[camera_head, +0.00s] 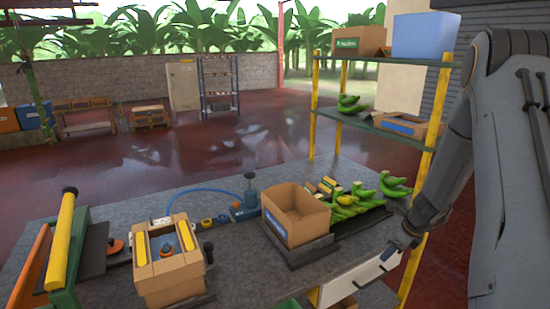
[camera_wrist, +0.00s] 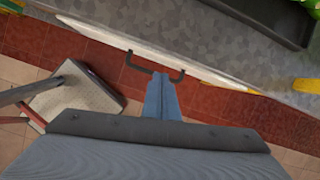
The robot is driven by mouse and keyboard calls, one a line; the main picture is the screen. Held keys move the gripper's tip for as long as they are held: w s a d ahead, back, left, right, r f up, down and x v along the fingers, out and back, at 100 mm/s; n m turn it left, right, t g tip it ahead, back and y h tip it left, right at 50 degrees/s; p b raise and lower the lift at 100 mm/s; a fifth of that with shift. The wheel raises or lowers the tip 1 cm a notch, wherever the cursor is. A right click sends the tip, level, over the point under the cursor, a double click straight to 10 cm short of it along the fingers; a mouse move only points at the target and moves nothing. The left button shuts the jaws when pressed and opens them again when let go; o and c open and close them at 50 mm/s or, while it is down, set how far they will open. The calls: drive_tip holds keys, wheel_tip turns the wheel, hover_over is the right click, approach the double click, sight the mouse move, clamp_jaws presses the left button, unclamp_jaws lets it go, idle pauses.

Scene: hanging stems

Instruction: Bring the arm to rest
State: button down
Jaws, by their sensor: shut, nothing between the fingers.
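My arm comes down the right side of the head view, and my gripper (camera_head: 386,259) hangs at the front right edge of the workbench (camera_head: 255,270). It is close to the white drawer front (camera_head: 352,283). In the wrist view my gripper's fingers (camera_wrist: 161,80) are together with nothing between them. A dark bar handle (camera_wrist: 155,66) shows just beyond their tips; I cannot tell whether they touch it.
An open cardboard box (camera_head: 296,215) and green bananas (camera_head: 362,197) are on the bench. A taped box (camera_head: 168,262) stands at the front left. A yellow-post shelf (camera_head: 390,130) rises beside my arm. Open red floor (camera_head: 190,150) lies behind the bench.

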drive_tip(key=s+a+r+n+g+b, duration=0.1)
drive_tip(key=s+a+r+n+b, duration=0.1)
drive_tip(key=s+a+r+n, duration=0.4)
drive_tip(key=s+a+r+n+g+b, duration=0.1)
drive_tip(key=s+a+n+b, duration=0.1)
drive_tip(key=a+n, duration=0.75)
drive_tip(key=s+a+r+n+h+b, duration=0.1)
drive_tip(key=s+a+r+n+b, duration=0.1)
drive_tip(key=s+a+n, duration=0.5)
drive_tip(key=s+n+b, duration=0.1)
drive_tip(key=s+n, duration=0.4)
drive_tip(key=n, duration=0.1)
drive_tip(key=shift+s+r+h, duration=0.3)
drive_tip(key=shift+s+h, duration=0.1)
